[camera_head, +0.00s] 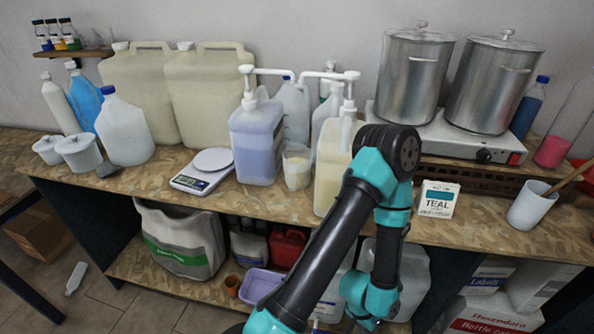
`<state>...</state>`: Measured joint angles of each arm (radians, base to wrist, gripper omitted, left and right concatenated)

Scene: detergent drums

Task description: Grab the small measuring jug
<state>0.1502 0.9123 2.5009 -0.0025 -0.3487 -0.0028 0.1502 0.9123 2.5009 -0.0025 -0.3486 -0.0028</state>
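A small clear jug (296,166) stands upright on the wooden worktop, with pale contents inside. It is between the jug-shaped pump bottle of lilac liquid (257,143) and the pump bottle of cream liquid (331,165). I cannot make out any measuring marks on it. One of my arms rises from the bottom middle, bends in front of the cream bottle and hangs down before the bench's front. Its wrist is low at the bottom edge, well away from the clear jug. I see no gripper fingers. No second arm shows.
A digital scale (202,170) is left of the lilac bottle. Two steel pots (414,78) stand on a hotplate (440,135) at the back right.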

